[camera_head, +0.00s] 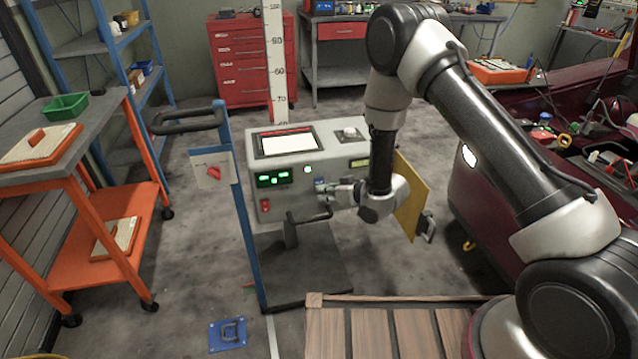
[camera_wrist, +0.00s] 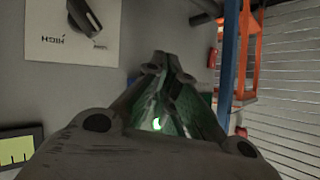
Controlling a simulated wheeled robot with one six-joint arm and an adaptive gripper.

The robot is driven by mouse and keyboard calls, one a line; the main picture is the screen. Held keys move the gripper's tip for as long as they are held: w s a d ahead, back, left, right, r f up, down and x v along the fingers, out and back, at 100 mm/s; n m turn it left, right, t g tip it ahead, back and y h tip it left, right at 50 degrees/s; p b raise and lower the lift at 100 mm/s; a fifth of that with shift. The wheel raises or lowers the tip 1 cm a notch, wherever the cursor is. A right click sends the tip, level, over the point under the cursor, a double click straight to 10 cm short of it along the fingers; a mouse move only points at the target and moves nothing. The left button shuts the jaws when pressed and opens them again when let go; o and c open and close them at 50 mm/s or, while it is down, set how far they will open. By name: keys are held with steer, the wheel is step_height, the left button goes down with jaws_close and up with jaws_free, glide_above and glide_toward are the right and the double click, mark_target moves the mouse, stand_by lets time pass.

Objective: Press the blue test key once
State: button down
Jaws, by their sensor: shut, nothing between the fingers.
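The grey test console (camera_head: 335,132) stands in the middle of the head view, with its sloped front towards me. A small blue patch (camera_head: 320,183) shows on its front face, right beside my fingertips; it looks like the blue key, but it is too small to be sure. My gripper (camera_head: 324,193) reaches in from the right, close to the console face, shut and empty. I cannot tell whether it touches the face. In the wrist view my closed fingers (camera_wrist: 166,68) fill the middle, and no blue key shows there.
The front panel carries a green-lit display (camera_head: 273,180), a green lamp (camera_head: 307,169) and a red button (camera_head: 265,205). In the wrist view, a dark rotary knob (camera_wrist: 84,16) sits on a white plate. A blue post (camera_head: 238,195) stands left of the console.

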steer(key=shift+w, duration=0.15)
steer(key=shift+w+a, duration=0.1)
steer(key=shift+w, duration=0.15)
steer(key=shift+w+a, duration=0.1)
steer(key=shift+w, duration=0.25)
stand_by(0.6)
stand_by(0.3)
steer(key=shift+s+d, duration=0.2)
steer(key=shift+s, duration=0.55)
steer(key=shift+s, duration=0.1)
steer(key=shift+s+d, duration=0.25)
steer(key=shift+s, duration=0.55)
steer(key=shift+s+d, duration=0.2)
steer(key=shift+s, duration=0.55)
steer(key=shift+s+d, duration=0.25)
steer(key=shift+s, duration=0.55)
